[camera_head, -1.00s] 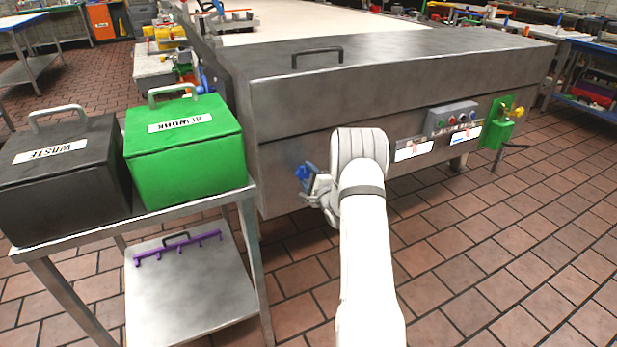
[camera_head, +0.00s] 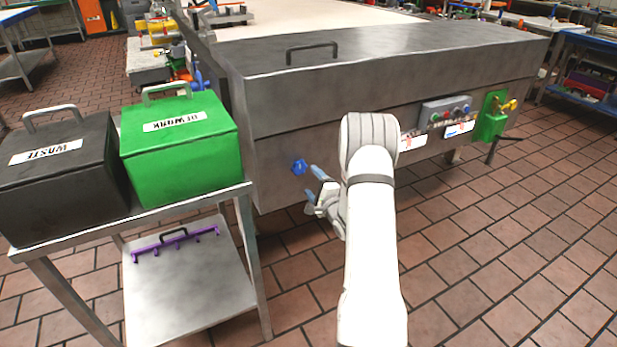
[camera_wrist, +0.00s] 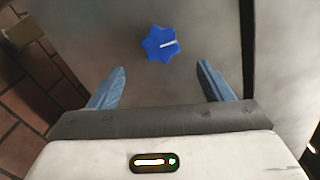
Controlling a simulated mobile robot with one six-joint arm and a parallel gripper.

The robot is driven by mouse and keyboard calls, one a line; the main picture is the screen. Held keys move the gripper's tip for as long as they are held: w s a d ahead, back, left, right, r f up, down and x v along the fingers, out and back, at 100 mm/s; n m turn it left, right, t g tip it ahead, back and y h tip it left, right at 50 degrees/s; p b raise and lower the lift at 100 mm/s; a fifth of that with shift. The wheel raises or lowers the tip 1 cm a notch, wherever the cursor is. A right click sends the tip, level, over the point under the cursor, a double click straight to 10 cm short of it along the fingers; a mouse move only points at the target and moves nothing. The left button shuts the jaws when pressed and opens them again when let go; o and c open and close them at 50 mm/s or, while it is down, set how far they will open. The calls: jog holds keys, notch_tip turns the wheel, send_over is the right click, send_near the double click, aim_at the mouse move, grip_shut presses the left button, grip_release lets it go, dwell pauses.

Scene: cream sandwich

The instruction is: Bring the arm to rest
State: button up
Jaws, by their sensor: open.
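My gripper (camera_head: 311,184) is open and empty, with its blue fingertips spread apart. It is in front of the steel machine's (camera_head: 275,150) front panel, a little right of a blue star-shaped knob (camera_head: 299,167). In the wrist view the knob (camera_wrist: 161,43) shows beyond and between the two fingers of my gripper (camera_wrist: 160,88), with a gap between them. The knob has a white line pointing to the right in that view. My arm reaches up from the bottom of the head view and hides part of the machine's front.
A black waste box (camera_head: 60,180) and a green box (camera_head: 180,150) stand on a steel cart (camera_head: 190,212) at left. A purple rack (camera_head: 175,243) lies on its lower shelf. A control box (camera_head: 446,110) and green bracket (camera_head: 491,118) are on the machine at right. The tiled floor at right is clear.

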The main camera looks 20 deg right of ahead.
jog(key=shift+s, duration=0.15)
dwell(0.3)
jog(key=s+a+r+n+g+h+p, duration=0.1)
jog(key=s+a+r+n+g+p, duration=0.2)
jog(key=r, duration=0.6)
jog(key=s+a+r+n+g+h+p, duration=0.1)
jog(key=s+a+r+n+g+p, duration=0.15)
jog(key=a+r+p, duration=0.4)
jog(key=s+a+r+n+g+p, duration=0.1)
jog(key=s+r+n+g+p, duration=0.2)
jog(key=r, duration=0.7)
jog(key=s+a+r+n+g+p, duration=0.2)
jog(key=s+a+r+n+p, duration=0.1)
jog(key=s, duration=0.6)
jog(key=s+a+r+n+g+y+p, duration=0.1)
jog(key=s+a+r+n+g+p, duration=0.1)
jog(key=s+a+r+n+p, duration=0.2)
jog(key=s+a+r+n+g+p, duration=0.3)
jog(key=s+a+r+n, duration=0.2)
jog(key=s, duration=1.1)
jog(key=v, duration=0.3)
jog(key=shift+p, duration=0.3)
jog(key=shift+w+r, duration=0.1)
jog(key=shift+r, duration=0.05)
dwell(1.3)
